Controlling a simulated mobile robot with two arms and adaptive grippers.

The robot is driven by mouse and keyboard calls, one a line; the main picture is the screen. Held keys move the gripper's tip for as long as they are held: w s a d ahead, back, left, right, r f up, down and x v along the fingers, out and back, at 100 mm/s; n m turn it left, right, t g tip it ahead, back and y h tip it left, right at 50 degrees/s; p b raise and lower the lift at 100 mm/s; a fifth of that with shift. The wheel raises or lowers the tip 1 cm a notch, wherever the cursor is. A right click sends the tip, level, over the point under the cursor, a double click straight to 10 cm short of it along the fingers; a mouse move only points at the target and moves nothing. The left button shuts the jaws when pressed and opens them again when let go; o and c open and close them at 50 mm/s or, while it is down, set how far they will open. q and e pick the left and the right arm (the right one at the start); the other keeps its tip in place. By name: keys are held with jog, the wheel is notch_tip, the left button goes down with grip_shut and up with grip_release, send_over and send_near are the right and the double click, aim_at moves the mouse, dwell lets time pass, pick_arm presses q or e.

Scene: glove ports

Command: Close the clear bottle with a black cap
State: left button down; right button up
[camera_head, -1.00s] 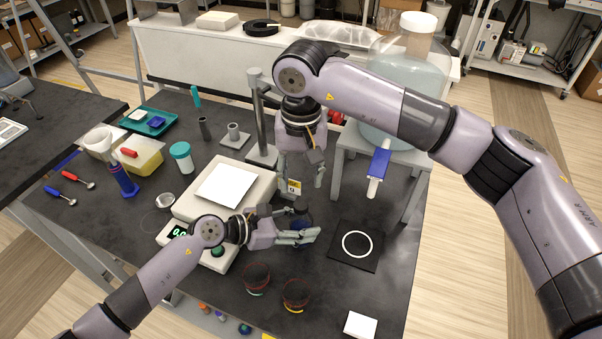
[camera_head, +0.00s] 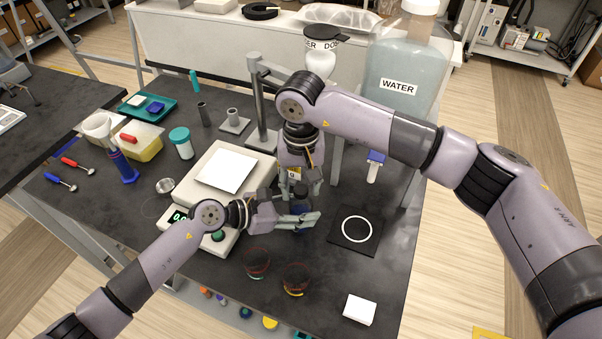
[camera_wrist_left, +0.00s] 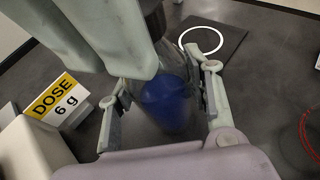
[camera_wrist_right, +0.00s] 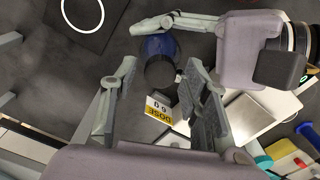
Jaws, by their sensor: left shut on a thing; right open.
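The clear bottle (camera_head: 301,208), with blue in its lower part, stands at the front right of the scale; it also shows in the left wrist view (camera_wrist_left: 166,100) and the right wrist view (camera_wrist_right: 157,45). My left gripper (camera_head: 303,219) is shut around its body from the side. A black cap (camera_wrist_right: 160,74) is at the bottle's top, in line with it; whether it is fully seated I cannot tell. It shows dark in the head view (camera_head: 302,190). My right gripper (camera_head: 295,184) is open above, its fingers spread either side of the cap, with gaps showing in the right wrist view.
The scale (camera_head: 213,205) with a white sheet and a "DOSE 6 g" sign (camera_wrist_left: 57,99) stand close by. A black mat with a white ring (camera_head: 355,230) lies to the right. Two small round dishes (camera_head: 257,262) (camera_head: 296,278) are in front. A water tank (camera_head: 400,75) stands behind.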

jog(key=shift+f, duration=0.15)
grip_shut()
dwell(0.5)
